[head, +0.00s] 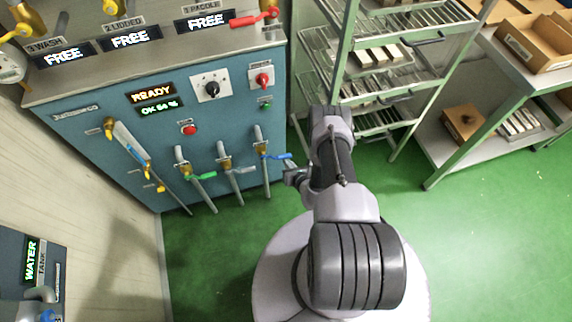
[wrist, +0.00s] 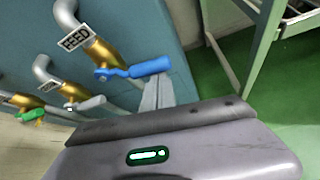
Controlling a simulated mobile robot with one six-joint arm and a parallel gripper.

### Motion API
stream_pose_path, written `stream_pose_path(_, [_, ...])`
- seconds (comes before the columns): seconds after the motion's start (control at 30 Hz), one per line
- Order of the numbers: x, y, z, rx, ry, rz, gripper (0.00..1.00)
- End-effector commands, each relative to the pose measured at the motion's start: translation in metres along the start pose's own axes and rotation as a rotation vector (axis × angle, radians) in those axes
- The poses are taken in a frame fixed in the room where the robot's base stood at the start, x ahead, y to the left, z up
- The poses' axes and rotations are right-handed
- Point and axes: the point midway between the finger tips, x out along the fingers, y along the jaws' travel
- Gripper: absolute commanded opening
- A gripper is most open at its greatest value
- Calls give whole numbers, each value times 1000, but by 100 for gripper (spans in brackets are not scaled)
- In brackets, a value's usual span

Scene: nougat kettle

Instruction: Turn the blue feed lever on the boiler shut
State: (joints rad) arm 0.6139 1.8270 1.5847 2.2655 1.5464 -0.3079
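The blue feed lever (head: 278,156) is the rightmost of three levers low on the boiler front (head: 90,145). It sticks out to the right from a brass valve, crosswise to its pipe. In the wrist view the blue lever (wrist: 150,67) shows close up, beside a FEED tag (wrist: 75,38). My gripper (head: 292,175) is low, just right of and below the lever in the head view. In the wrist view its fingers (wrist: 157,90) lie side by side with no clear gap, near the handle's underside. Nothing shows between them; whether they touch the handle is unclear.
A grey lever (head: 242,170) and a green lever (head: 206,176) sit on neighbouring pipes to the left. A green-framed rack (head: 335,60) stands right of the boiler, close to my arm. A bench with boxes (head: 525,45) stands farther right. Green floor (head: 480,240) is open.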

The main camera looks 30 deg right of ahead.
Motion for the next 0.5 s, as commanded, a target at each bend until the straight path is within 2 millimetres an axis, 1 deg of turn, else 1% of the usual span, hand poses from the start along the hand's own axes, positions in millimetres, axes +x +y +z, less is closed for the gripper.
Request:
stream_pose_path(0.2, [-4, 0, 8, 1, 0, 0, 0])
stream_pose_path(0.5, [-7, 1, 11, 2, 0, 0, 0])
